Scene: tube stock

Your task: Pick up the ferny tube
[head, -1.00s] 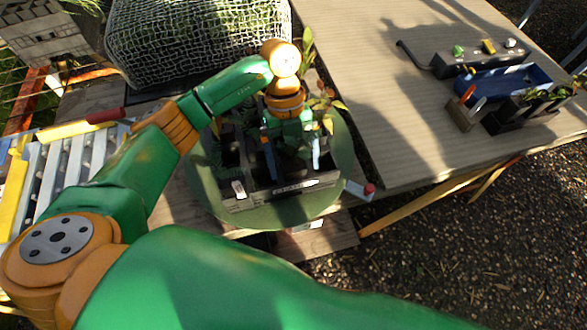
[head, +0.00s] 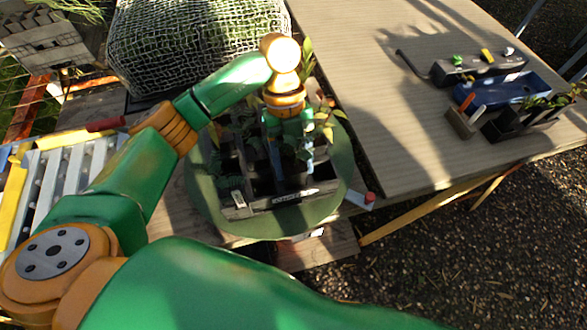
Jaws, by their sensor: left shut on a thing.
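My left gripper (head: 292,172) points down into the crate (head: 283,199) of plant tubes on the round green turntable (head: 215,215). Its blue fingers are shut on a dark plant tube, mostly hidden between and below them, with dark leaves around it. I cannot tell from this view whether that tube is the ferny one. Small fine-leaved greenery (head: 231,184) shows at the crate's front left. A taller plant with broad yellow-green leaves (head: 325,115) stands just right of the gripper. My right gripper is not in view.
A netted cage (head: 200,45) stands behind the turntable. A blue tray (head: 500,88) and a black planter (head: 515,122) sit on the right table (head: 400,130), whose middle is clear. A slatted rack (head: 65,180) is at left.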

